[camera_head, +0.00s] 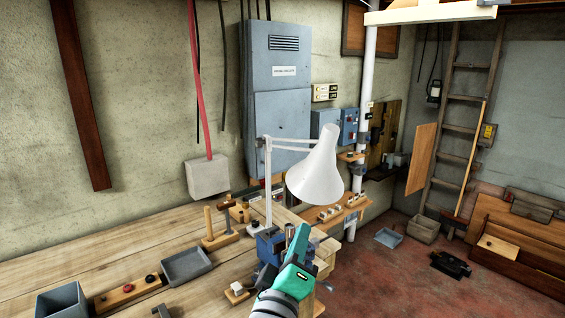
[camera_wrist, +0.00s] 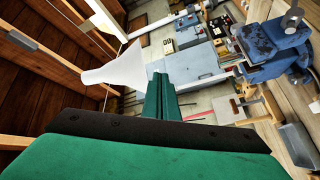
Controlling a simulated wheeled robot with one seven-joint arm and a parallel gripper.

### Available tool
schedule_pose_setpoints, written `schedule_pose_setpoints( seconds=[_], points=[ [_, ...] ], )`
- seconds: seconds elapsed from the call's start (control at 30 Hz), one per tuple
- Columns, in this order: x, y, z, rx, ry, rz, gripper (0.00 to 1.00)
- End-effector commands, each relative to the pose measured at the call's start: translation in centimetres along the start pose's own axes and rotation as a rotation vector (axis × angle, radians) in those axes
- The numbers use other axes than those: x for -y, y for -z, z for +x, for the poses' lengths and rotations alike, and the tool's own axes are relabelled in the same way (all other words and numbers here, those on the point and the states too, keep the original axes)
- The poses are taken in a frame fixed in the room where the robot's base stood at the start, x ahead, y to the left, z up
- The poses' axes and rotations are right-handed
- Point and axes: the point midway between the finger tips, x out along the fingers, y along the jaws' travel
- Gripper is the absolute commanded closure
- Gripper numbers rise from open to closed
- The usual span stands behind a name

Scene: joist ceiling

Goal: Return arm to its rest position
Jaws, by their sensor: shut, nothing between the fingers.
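My gripper (camera_head: 301,231) is teal and stands out from my arm at the bottom middle of the head view, above the bench's right end. In the wrist view its fingers (camera_wrist: 160,80) are together, with nothing between them. A white desk lamp (camera_head: 317,172) stands on the bench, its shade just above and behind my gripper in the head view. The shade also shows in the wrist view (camera_wrist: 118,68), left of the fingers. A blue vise (camera_head: 268,249) sits on the bench, partly hidden behind my gripper; it is large at upper right in the wrist view (camera_wrist: 270,42).
The wooden bench (camera_head: 110,255) holds a grey tray (camera_head: 186,265), a grey bin (camera_head: 62,301) and small tools. A white pipe (camera_head: 366,85) rises behind the lamp. A ladder (camera_head: 465,110) leans at right. Much of the red floor (camera_head: 375,285) at right is clear.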

Motion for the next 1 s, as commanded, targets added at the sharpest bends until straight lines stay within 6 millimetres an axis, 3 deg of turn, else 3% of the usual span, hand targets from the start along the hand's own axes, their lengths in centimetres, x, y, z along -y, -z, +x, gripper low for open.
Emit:
schedule_pose_setpoints(
  seconds=[0.1,0.5,0.77,1.0],
  points=[
    [4.2,-1.8,-0.8,-0.017,0.039,0.021,1.00],
    [15.6,-7.4,-6.3,-0.068,0.163,0.154,1.00],
    [21.4,-11.6,-11.8,-0.073,0.249,0.276,1.00],
    [25.2,-15.2,-18.1,-0.056,0.325,0.411,1.00]
  ],
)
